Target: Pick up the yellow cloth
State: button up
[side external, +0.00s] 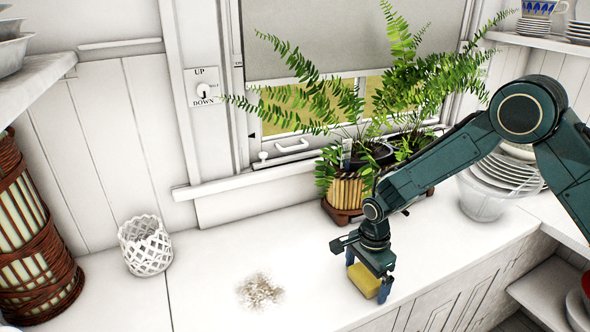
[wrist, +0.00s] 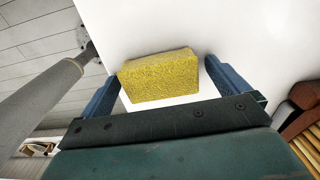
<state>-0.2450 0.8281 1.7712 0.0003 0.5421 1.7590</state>
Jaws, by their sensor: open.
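The yellow cloth (side external: 364,280) is a block-shaped, sponge-like piece on the white counter near its front edge. In the wrist view the yellow cloth (wrist: 160,76) shows a rough, speckled face and lies between the two blue fingers. My gripper (side external: 369,285) points down over it, with one finger on each side. In the wrist view my gripper (wrist: 170,82) is open; a narrow gap shows on the right of the cloth, and the left finger is very close to it. Whether the left finger touches the cloth, I cannot tell.
A brownish crumb stain (side external: 260,292) lies on the counter to the left. A white lattice basket (side external: 145,245) stands farther left. Potted ferns (side external: 350,190) stand behind my gripper by the window. Stacked bowls (side external: 488,195) stand at the right. The counter's front edge is close.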

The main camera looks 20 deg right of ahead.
aim_at(365, 274)
jog(key=shift+c, duration=0.4)
jog(key=c, duration=0.9)
jog(key=shift+r, duration=0.15)
jog(key=shift+c, duration=0.2)
notch_tip(365, 274, up, 20)
jog(key=shift+o, duration=0.6)
jog(key=shift+o, duration=1.1)
jog(key=c, duration=0.6)
jog(key=shift+w+a, duration=0.1)
jog(key=shift+c, duration=0.2)
